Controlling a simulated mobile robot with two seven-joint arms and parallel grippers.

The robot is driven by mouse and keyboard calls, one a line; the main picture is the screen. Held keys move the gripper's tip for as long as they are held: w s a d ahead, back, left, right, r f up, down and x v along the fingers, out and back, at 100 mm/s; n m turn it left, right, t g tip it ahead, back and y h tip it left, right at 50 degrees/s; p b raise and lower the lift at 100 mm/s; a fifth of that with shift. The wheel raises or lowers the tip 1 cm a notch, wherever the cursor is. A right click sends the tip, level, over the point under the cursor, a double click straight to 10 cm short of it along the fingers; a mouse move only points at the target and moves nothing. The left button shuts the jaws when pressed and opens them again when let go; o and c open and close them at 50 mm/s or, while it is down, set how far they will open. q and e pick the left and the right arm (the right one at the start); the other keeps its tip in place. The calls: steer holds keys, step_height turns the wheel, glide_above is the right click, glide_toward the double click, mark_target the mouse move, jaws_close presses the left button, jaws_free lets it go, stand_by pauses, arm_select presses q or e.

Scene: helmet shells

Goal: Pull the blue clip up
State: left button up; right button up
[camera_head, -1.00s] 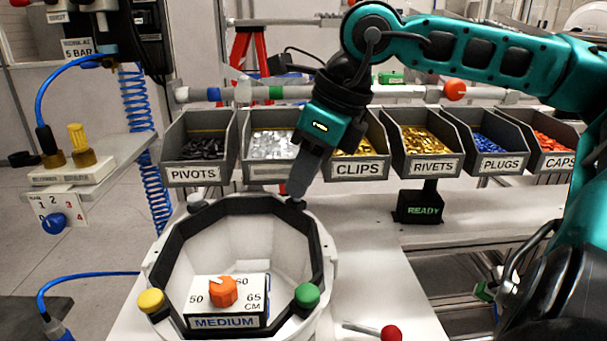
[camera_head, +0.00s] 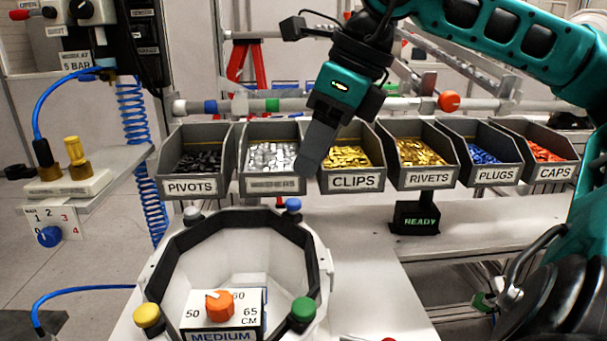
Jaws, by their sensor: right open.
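The blue clip (camera_head: 293,205) is on the back right of the black rim of the white helmet shell (camera_head: 318,275). Its small round blue top shows above the rim; whether it is raised or seated is hard to tell. My right gripper (camera_head: 308,172) is open and hangs just above the clip, fingers pointing down and apart from it. Its fingers overlap in this view, so the gap between them is hidden. A pale grey clip (camera_head: 192,213), a yellow clip (camera_head: 147,316) and a green clip (camera_head: 303,310) sit elsewhere on the rim. My left gripper is out of view.
An orange knob (camera_head: 219,306) on a size block marked MEDIUM stands inside the shell. Labelled bins, such as the CLIPS bin (camera_head: 352,182), line the back. A READY sign (camera_head: 417,219) stands behind, right of the shell. The white table (camera_head: 365,280) right of the shell is mostly clear.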

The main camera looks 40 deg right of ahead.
steer(key=v, duration=0.7)
steer(key=shift+f, duration=0.1)
stand_by(0.4)
